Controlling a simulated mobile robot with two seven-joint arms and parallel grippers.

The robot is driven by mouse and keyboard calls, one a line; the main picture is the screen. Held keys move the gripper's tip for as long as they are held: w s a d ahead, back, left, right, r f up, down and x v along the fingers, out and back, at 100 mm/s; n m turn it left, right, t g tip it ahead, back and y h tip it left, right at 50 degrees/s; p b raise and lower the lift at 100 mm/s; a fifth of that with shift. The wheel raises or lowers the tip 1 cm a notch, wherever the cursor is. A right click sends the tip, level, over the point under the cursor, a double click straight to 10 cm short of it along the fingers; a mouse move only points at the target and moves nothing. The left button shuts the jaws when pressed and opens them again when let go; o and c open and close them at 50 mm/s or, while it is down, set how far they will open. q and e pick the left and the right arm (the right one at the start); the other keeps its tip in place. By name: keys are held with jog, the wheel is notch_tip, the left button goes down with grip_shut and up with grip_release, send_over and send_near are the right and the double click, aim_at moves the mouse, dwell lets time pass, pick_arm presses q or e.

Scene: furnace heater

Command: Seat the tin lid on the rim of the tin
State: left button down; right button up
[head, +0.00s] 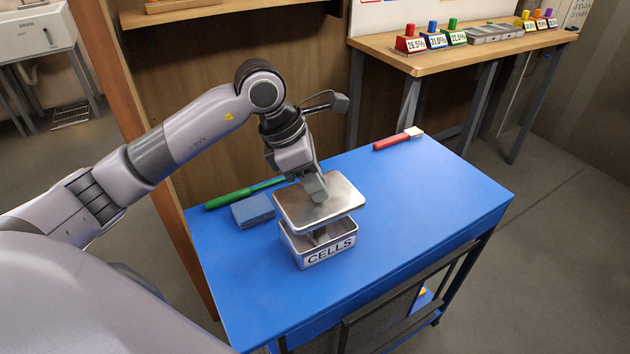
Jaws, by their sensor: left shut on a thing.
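The tin (325,257), a metal box marked "CELLS", stands upright on the blue table. The tin lid (343,193), a flat rectangular metal plate, is above the tin, with a gap showing between it and the rim. The lid looks a little turned and shifted toward the back relative to the tin. My left gripper (316,190) reaches down from above and is shut on the lid near its middle. The exact grip is partly hidden by the fingers. Something grey shows inside the tin under the lid. My right gripper is not in view.
A blue block (253,211) lies left of the tin, with a green stick-like tool (232,195) behind it. A red-handled brush (398,139) lies at the table's back. The table's right side (440,195) is clear. A wooden bench (455,60) with coloured labelled blocks stands behind.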

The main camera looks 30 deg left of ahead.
pick_arm(q)
jog(key=shift+f+b, duration=1.5)
jog(key=shift+f, duration=0.25)
jog(key=shift+f+b, duration=0.6)
jog(key=shift+f, duration=0.15)
jog(key=shift+f+b, duration=1)
jog(key=shift+b, duration=0.05)
jog(key=c, duration=0.9)
grip_release()
